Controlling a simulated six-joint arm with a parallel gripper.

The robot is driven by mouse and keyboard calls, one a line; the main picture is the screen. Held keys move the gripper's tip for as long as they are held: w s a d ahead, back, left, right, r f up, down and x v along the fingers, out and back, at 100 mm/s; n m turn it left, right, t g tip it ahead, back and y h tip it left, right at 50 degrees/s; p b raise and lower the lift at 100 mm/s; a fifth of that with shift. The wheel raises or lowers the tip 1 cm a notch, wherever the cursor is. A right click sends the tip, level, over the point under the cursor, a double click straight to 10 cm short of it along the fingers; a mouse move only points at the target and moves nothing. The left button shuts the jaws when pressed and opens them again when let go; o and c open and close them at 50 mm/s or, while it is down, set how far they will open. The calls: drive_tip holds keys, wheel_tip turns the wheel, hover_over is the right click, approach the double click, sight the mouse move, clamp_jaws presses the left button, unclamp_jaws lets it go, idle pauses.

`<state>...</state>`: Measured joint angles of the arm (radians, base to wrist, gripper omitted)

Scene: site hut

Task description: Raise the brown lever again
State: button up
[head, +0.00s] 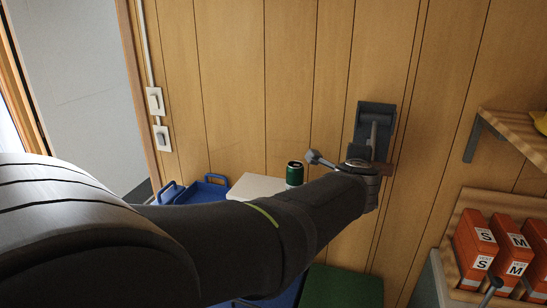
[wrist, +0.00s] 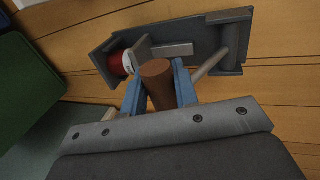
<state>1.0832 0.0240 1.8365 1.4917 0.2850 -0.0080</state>
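The brown lever's thick round handle (wrist: 158,84) sits between my gripper's blue fingers (wrist: 157,78) in the wrist view. Both fingers appear to press against its sides. A pale rod (wrist: 208,65) runs from behind the right finger to the pivot on the grey wall plate (wrist: 185,28). In the head view the plate (head: 365,112) is on the wood wall, and the rod (head: 373,135) slopes down from its upper part. A bit of brown (head: 385,168) shows beside my gripper (head: 366,163); most of the handle and the plate's lower end are hidden there.
A red piece with a white rim (wrist: 120,63) is at the plate's left end in the wrist view. A green can (head: 294,173) and blue trays (head: 210,190) are below left. A shelf (head: 512,130) and orange boxes (head: 475,243) are right. The wall around the plate is clear.

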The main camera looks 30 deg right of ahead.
drive_tip(key=r, duration=0.2)
drive_tip(key=s+a+r, duration=0.1)
drive_tip(key=shift+r, duration=0.4)
drive_tip(key=shift+s+a+r, duration=0.1)
drive_tip(key=shift+r, duration=0.85)
drive_tip(key=shift+s+a+r, duration=0.1)
drive_tip(key=shift+r, duration=0.8)
drive_tip(key=shift+r, duration=0.1)
drive_tip(key=shift+w+d+r, duration=0.15)
drive_tip(key=shift+r, duration=1.75)
